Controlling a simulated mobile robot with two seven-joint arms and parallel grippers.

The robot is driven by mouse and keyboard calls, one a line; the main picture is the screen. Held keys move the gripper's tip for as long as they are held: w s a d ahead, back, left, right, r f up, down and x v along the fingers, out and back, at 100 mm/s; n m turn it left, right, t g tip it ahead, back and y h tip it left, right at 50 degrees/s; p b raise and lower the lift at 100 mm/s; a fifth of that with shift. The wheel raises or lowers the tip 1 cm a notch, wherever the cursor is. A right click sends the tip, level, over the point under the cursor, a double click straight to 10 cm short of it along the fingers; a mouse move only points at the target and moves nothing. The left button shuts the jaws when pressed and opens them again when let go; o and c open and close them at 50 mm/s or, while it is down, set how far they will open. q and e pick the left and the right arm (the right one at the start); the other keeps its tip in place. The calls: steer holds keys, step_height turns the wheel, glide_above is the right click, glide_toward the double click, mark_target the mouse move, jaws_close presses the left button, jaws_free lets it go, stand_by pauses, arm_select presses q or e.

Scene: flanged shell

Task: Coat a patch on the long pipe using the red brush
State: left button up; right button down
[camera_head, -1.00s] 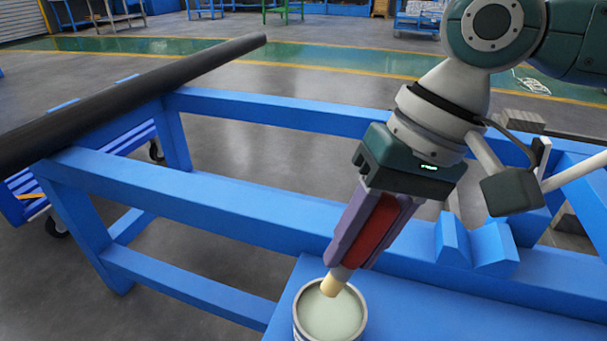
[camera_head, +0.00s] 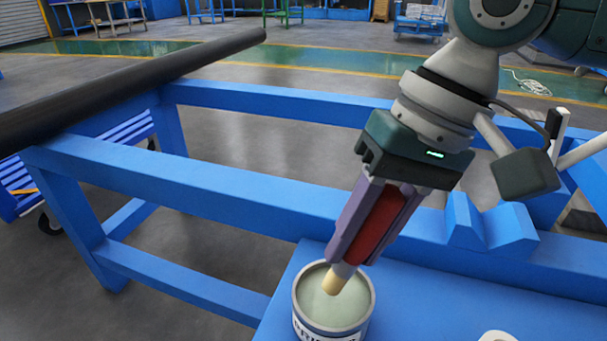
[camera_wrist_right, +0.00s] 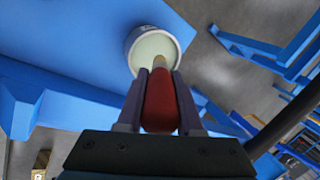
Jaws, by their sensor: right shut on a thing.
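The long dark pipe (camera_head: 130,88) lies across the blue frame at the left of the head view; part of it shows at the right edge of the right wrist view (camera_wrist_right: 285,120). My right gripper (camera_head: 357,254) is shut on the red brush (camera_head: 377,226), whose handle is between the fingers (camera_wrist_right: 160,100). The brush points down, its pale tip (camera_head: 335,281) over or in the mouth of an open can (camera_head: 334,310) of pale green coating. I cannot tell whether the tip touches the coating. The can also shows in the right wrist view (camera_wrist_right: 133,45). My left gripper is not in view.
The can stands on a blue shelf (camera_head: 420,318) of the blue frame (camera_head: 200,186). A blue notched support (camera_head: 487,226) is right of my gripper. A white round thing (camera_head: 497,336) is cut off at the bottom edge. A blue cart (camera_head: 20,180) stands under the pipe.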

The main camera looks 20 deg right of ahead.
steer(key=shift+f, duration=0.65)
stand_by(0.7)
stand_by(0.6)
stand_by(0.9)
steer(key=shift+d+f+p, duration=0.1)
steer(key=shift+f+p, duration=0.05)
steer(key=shift+p, duration=0.3)
stand_by(0.5)
step_height(320, 180, up, 3)
steer(key=p, duration=0.3)
steer(key=shift+f, duration=0.15)
step_height(320, 180, up, 5)
steer(key=p, duration=0.6)
steer(key=shift+f, duration=0.2)
